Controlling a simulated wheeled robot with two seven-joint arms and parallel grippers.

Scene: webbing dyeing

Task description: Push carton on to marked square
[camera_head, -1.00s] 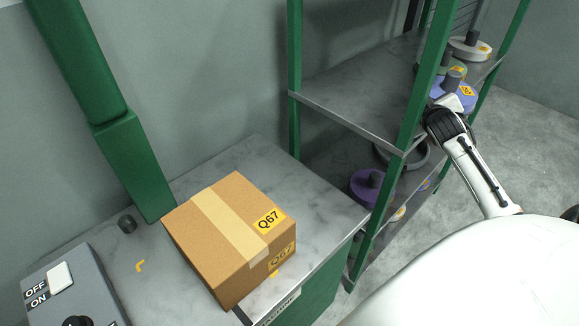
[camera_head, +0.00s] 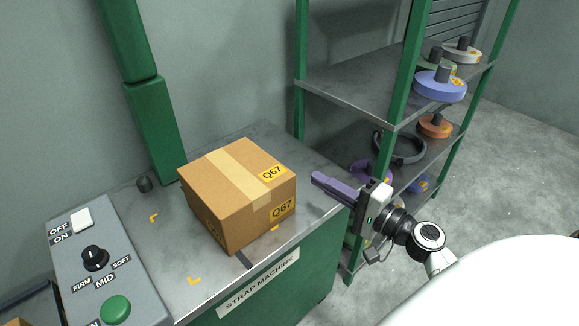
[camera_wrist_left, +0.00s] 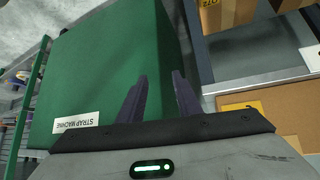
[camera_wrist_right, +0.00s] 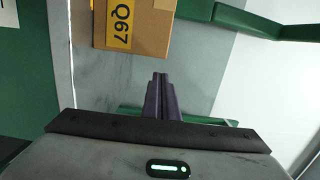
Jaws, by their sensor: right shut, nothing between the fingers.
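The brown carton (camera_head: 228,207), with tan tape and yellow Q67 labels, stands upright on the grey top of the strap machine (camera_head: 170,250). Yellow corner marks (camera_head: 194,281) of the square show on the left and front of the carton. It covers part of the marked area. My right gripper (camera_head: 316,178) is shut and empty, just right of the carton with a gap between. The right wrist view shows the carton (camera_wrist_right: 153,32) ahead of the closed fingertips (camera_wrist_right: 160,76). My left gripper (camera_wrist_left: 160,76) is open and empty beside the machine's green side; the head view does not show it.
A control box (camera_head: 100,265) with knob and green button stands at the left of the top. A green post (camera_head: 154,130) rises behind. A shelf rack (camera_head: 350,80) with webbing rolls stands at the right. The top left of the carton is mostly clear.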

